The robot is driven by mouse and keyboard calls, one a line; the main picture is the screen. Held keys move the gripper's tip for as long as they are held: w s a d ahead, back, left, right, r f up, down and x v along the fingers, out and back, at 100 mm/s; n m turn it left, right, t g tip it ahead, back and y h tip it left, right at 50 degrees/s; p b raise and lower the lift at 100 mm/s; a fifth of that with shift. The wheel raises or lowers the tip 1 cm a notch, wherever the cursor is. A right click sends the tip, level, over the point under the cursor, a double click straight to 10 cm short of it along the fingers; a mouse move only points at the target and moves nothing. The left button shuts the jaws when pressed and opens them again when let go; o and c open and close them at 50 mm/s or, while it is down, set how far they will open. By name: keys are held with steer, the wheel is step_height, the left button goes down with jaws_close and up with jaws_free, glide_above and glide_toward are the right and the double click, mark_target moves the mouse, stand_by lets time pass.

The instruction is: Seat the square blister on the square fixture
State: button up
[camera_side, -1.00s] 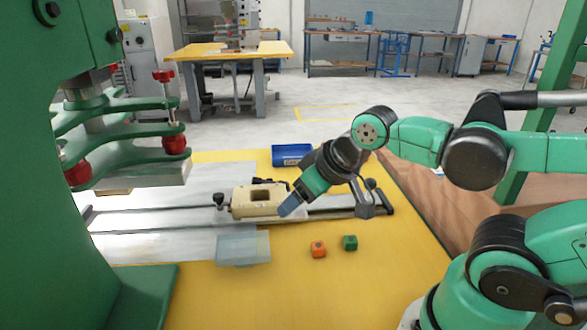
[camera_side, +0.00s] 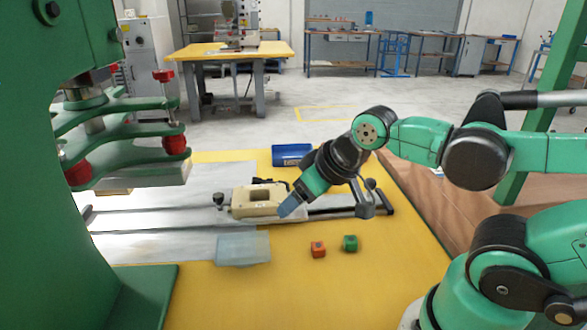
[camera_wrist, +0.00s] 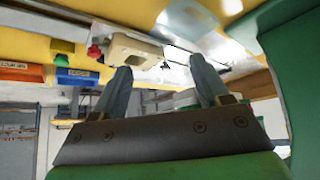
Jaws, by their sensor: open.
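The cream fixture block (camera_side: 258,203) with a square opening sits on the slide rails in the middle of the table. It also shows in the wrist view (camera_wrist: 135,50), upper middle. My gripper (camera_side: 287,208) points down-left at the right end of the fixture in the side view. In the wrist view my gripper (camera_wrist: 164,76) has its two blue fingers apart with nothing held between them. Pale translucent sheets (camera_side: 243,249) lie flat on the table in front of the rails. I cannot tell whether the square blister is among them; no separate blister is clearly visible.
A blue bin (camera_side: 292,154) stands behind the fixture. The green press (camera_side: 125,155) overhangs the rails at left. The table's front middle is clear.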

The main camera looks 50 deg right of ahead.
steer(key=o, duration=0.3)
steer(key=n+g, duration=0.7)
steer(key=n, duration=0.2)
glide_toward(242, 240)
steer(key=s+a+f, duration=0.1)
steer(key=s+a, duration=0.1)
steer(key=shift+w+d+f, duration=0.1)
steer(key=shift+d+f, duration=0.05)
steer(key=shift+f, duration=1.5)
steer(key=shift+w+d+f, duration=0.1)
steer(key=shift+f, duration=1.6)
steer(key=c, duration=0.8)
steer(key=shift+o, duration=0.2)
